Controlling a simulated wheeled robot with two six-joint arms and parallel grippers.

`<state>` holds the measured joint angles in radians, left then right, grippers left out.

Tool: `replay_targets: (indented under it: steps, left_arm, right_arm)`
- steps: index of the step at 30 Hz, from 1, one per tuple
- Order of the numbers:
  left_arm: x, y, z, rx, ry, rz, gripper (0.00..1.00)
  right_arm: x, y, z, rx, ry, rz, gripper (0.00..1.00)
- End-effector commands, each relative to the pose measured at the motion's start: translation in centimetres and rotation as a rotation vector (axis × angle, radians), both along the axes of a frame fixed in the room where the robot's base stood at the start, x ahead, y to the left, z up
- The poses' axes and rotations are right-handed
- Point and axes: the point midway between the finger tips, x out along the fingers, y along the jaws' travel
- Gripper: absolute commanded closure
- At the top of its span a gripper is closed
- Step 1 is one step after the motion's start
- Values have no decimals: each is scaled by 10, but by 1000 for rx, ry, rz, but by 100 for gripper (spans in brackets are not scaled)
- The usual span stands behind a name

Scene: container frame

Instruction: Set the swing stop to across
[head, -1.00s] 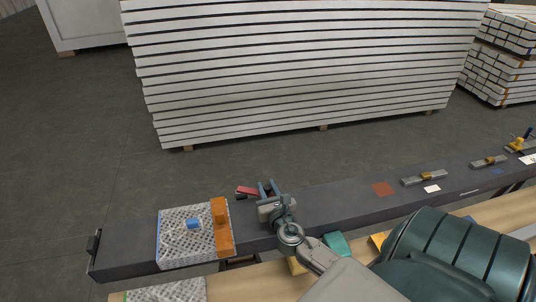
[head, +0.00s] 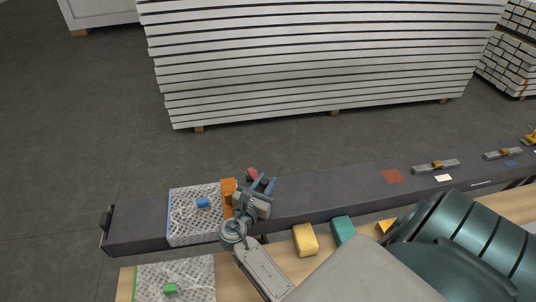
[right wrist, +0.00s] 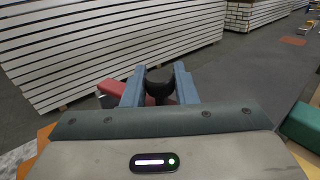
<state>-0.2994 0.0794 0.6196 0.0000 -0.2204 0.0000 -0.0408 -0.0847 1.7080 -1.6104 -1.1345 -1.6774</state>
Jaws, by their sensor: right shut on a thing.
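The swing stop shows as a red bar (head: 252,174) at the far side of the dark conveyor. It points up and left from my right gripper (head: 264,184), toward the conveyor's far edge. In the right wrist view the red bar (right wrist: 112,89) runs left from a black knob (right wrist: 159,84). The blue fingers of my right gripper (right wrist: 159,90) are shut on this knob, one on each side. The bar's inner end is hidden behind the fingers. My left gripper is not in view.
A patterned plate (head: 181,230) with a blue block (head: 203,202) and orange strip (head: 227,187) lies on the conveyor, close left of my gripper. Yellow (head: 305,240) and teal (head: 342,230) blocks stand in front.

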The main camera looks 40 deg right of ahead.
Motion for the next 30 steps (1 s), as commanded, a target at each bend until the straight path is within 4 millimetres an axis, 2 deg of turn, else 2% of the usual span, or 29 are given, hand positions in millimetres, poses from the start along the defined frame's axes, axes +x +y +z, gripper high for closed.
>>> replay_targets:
  steps: [17, 18, 20, 30]
  left_arm:
    - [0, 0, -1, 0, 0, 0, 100]
    - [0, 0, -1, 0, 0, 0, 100]
    - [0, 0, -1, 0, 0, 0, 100]
    - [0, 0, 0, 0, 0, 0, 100]
  right_arm:
    - [1, 2, 1, -2, -3, -28, 100]
    - [1, 2, 1, -2, -3, -28, 67]
    - [1, 2, 1, -2, -3, -28, 55]
    - [1, 2, 0, -1, -1, -28, 53]
